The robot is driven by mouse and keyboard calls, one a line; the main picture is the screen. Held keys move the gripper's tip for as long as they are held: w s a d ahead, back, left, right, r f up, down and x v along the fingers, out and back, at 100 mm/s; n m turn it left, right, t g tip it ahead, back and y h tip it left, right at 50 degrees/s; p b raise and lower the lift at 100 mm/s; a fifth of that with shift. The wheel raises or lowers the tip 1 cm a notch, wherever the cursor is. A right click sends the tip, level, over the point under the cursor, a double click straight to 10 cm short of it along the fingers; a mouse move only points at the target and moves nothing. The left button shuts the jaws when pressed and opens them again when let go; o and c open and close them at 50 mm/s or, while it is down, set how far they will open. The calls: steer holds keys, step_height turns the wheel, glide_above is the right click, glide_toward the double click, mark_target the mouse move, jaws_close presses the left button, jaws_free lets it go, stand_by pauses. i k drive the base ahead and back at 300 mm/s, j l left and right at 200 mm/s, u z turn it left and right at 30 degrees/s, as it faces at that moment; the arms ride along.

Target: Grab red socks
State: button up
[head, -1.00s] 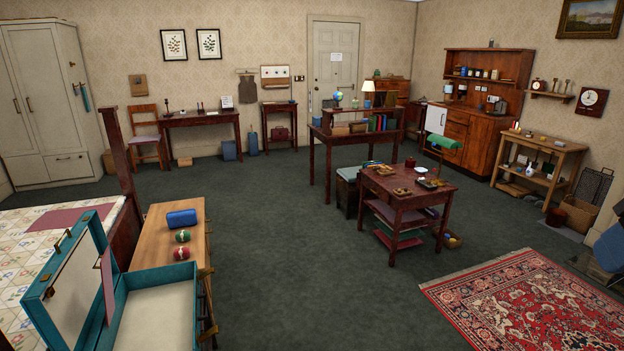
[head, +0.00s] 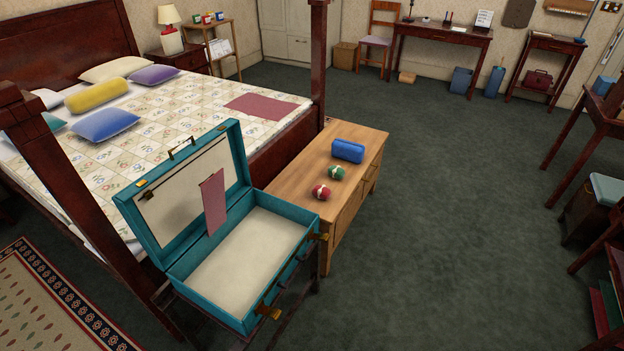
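The red socks (head: 321,192) are a small rolled ball with a pale band. They lie on the near end of the wooden chest top (head: 285,183), close to the open teal suitcase (head: 187,268). A similar green ball (head: 336,173) lies just behind them, and a blue pouch-like bundle (head: 348,151) lies behind that. The suitcase stands open with its lid up toward the bed, and its pale inside looks empty. My gripper is not in view.
The four-post bed (head: 175,140) with pillows fills the left, and a dark post (head: 70,190) rises in front of it. Green carpet (head: 430,230) is open to the right of the chest. Tables stand at the far right.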

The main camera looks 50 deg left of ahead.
mark_target(321, 192)
steer(key=i+u, duration=0.4)
steer(key=i, duration=0.2)
steer(key=i+u, duration=0.4)
steer(key=i, duration=0.15)
steer(key=i+l+u, duration=0.4)
steer(key=i, duration=0.15)
steer(key=i+u, duration=0.25)
steer(key=u, duration=0.25)
steer(key=i+l+u, duration=0.2)
steer(key=u, duration=0.25)
steer(key=i+l+u, duration=0.3)
steer(key=u, duration=0.2)
steer(key=i+l+u, duration=0.15)
steer(key=l+u, duration=0.15)
steer(key=u, duration=0.2)
steer(key=i+l+u, duration=0.2)
steer(key=l+u, duration=0.2)
